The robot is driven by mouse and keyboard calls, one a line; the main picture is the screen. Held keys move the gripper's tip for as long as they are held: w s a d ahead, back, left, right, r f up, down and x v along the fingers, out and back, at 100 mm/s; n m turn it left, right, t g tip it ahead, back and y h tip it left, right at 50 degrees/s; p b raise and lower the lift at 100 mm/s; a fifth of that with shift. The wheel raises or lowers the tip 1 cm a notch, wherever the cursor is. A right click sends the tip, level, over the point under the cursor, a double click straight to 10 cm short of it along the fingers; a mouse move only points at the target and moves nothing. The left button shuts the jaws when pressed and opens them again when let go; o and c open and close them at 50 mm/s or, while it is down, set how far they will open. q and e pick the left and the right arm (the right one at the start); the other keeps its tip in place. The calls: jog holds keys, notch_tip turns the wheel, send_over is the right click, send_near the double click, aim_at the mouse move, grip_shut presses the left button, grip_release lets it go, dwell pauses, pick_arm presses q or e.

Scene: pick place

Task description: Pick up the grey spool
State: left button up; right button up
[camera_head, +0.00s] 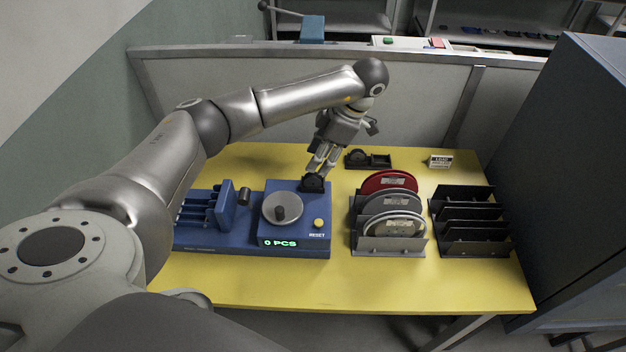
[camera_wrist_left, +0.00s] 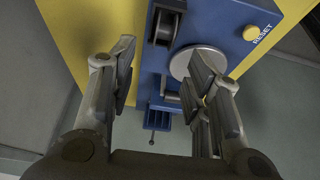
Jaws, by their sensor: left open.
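The grey spool (camera_head: 369,207) stands upright in a grey rack (camera_head: 372,248), between a red spool (camera_head: 390,180) behind it and a pale-rimmed spool (camera_head: 396,224) in front. The spools around it partly hide it. My left gripper (camera_head: 317,172) is to the left of the rack, pointing down above the back right corner of the blue machine. It is empty and apart from the grey spool. In the left wrist view my left gripper (camera_wrist_left: 166,84) shows its two fingers wide apart over the machine. The grey spool does not show in that view. My right gripper is not in view.
The blue machine (camera_head: 322,243) has a round grey plate, a yellow button and a "0 PCS" display. A dark rack (camera_head: 470,245) with empty slots stands at the right. A small black holder (camera_head: 381,160) and a sign (camera_head: 440,161) sit behind. The yellow table's front (camera_head: 400,285) is clear.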

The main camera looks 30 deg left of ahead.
aim_at(313, 175)
pick_arm(q)
jog(key=shift+w+f, duration=0.15)
jog(key=shift+f, duration=0.1)
jog(key=shift+s+f, duration=0.15)
jog(key=shift+f, duration=0.4)
jog(key=shift+s+f, duration=0.15)
jog(key=shift+f, duration=0.35)
jog(key=shift+p+x, duration=0.6)
jog(key=shift+x, duration=0.35)
jog(key=shift+a+f, duration=0.15)
jog(key=shift+f, duration=0.45)
jog(key=c, duration=0.9)
jog(key=shift+c, duration=0.2)
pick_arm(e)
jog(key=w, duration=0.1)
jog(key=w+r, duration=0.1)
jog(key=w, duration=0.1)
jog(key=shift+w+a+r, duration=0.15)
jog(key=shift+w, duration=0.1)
